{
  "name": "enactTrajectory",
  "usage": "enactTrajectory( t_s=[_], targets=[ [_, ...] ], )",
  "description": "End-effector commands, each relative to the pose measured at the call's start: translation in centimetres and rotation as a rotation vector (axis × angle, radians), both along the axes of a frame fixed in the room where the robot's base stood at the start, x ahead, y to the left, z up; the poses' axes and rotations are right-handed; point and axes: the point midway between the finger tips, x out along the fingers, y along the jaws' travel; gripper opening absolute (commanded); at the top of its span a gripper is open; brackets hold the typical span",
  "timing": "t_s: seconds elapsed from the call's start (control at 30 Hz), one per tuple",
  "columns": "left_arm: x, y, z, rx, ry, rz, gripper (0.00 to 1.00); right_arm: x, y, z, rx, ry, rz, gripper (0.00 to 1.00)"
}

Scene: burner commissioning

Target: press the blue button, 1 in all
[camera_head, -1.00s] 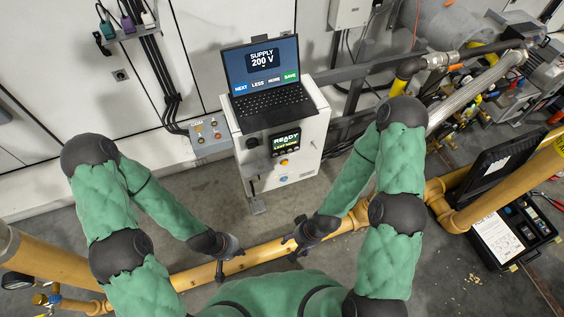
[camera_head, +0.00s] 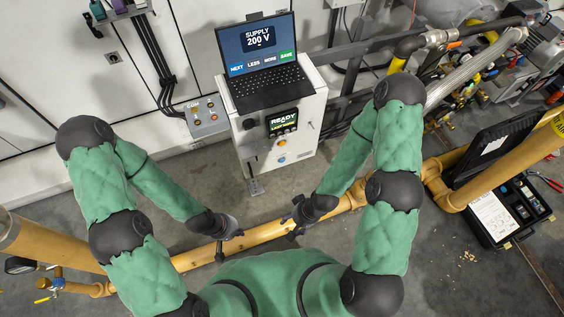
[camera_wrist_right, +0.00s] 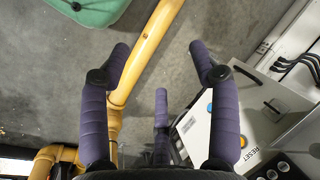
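The blue button (camera_head: 282,159) is a small blue spot low on the front of the white control cabinet (camera_head: 302,145), below an orange button (camera_head: 282,143). In the right wrist view the blue button (camera_wrist_right: 210,107) lies near the right finger, with the orange button (camera_wrist_right: 243,141) marked RESET beyond it. My right gripper (camera_head: 290,224) is in front of the cabinet, above the yellow pipe, apart from the button. Its purple fingers (camera_wrist_right: 160,95) are spread with nothing between them. My left gripper (camera_head: 229,244) is further left above the pipe; its fingers look spread and empty.
A laptop (camera_head: 262,65) showing SUPPLY 200 V stands on the cabinet. A grey box with buttons (camera_head: 206,117) is at its left. A yellow pipe (camera_head: 265,233) crosses before the cabinet. An open black case (camera_head: 510,208) lies at right. Bare floor separates pipe and cabinet.

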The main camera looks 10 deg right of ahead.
Motion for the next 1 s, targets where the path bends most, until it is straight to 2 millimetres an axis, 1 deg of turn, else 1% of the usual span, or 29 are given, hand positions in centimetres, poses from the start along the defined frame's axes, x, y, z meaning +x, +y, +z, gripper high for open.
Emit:
enactTrajectory(
  t_s=[0.03,0.07,0.1,0.17,0.2,1.0],
  targets=[
    [0.0,0.0,0.0,0.0,0.0,0.0,0.0,0.0,0.0,0.0,0.0,0.0,0.0,0.39],
    [0.0,0.0,0.0,0.0,0.0,0.0,0.0,0.0,0.0,0.0,0.0,0.0,0.0,0.31],
    [0.0,0.0,0.0,0.0,0.0,0.0,0.0,0.0,0.0,0.0,0.0,0.0,0.0,0.2],
    [0.0,0.0,0.0,0.0,0.0,0.0,0.0,0.0,0.0,0.0,0.0,0.0,0.0,0.03],
    [0.0,0.0,0.0,0.0,0.0,0.0,0.0,0.0,0.0,0.0,0.0,0.0,0.0,0.0],
    [0.0,0.0,0.0,0.0,0.0,0.0,0.0,-0.01,0.0,0.0,0.0,0.0,0.0,0.0]
  ],
)
